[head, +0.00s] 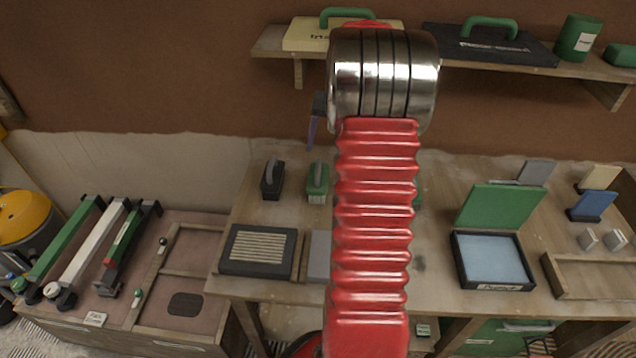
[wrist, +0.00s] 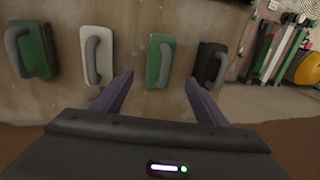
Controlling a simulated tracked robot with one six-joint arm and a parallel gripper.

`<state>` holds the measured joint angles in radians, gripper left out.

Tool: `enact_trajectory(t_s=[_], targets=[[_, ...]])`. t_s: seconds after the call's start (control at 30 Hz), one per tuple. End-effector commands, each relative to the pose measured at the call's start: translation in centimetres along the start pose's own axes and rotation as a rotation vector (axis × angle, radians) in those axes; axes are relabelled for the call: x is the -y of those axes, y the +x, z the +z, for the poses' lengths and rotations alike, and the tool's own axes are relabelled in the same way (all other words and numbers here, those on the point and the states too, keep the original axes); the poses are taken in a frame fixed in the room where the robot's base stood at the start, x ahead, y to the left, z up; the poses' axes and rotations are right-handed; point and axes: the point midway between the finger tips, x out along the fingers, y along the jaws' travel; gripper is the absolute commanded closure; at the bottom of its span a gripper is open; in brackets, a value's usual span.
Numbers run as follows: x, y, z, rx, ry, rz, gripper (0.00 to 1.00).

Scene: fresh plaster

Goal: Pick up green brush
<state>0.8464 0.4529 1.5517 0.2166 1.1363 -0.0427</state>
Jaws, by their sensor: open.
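A green brush (wrist: 160,62) with a grey handle lies between my fingertips in the wrist view, just beyond them and apart from them. It also shows on the bench in the head view (head: 317,186), left of my red arm. A second green block (wrist: 34,52) with a dark grey handle is at the far left of the wrist view; my arm mostly hides it in the head view. My gripper (wrist: 160,79) is open and empty, with its purple fingers spread. In the head view only one finger shows, above the bench beside the arm.
A pale block with a grey handle (wrist: 97,56) and a black one (wrist: 209,65) flank the green brush closely. On the bench are a dark slatted box (head: 257,250) and an open green-lidded box (head: 490,262). A loaded shelf (head: 470,65) overhangs the back.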

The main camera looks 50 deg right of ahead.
Motion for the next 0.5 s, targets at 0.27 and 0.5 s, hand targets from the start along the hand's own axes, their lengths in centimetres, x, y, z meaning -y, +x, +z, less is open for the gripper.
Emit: enact_trajectory(t_s=[0.27, 0.5], targets=[[0.0, 4.3, 0.1, 0.004, 0.0, 0.0, 0.33], [0.0, 7.2, 0.1, 0.001, 0.001, 0.0, 0.33]])
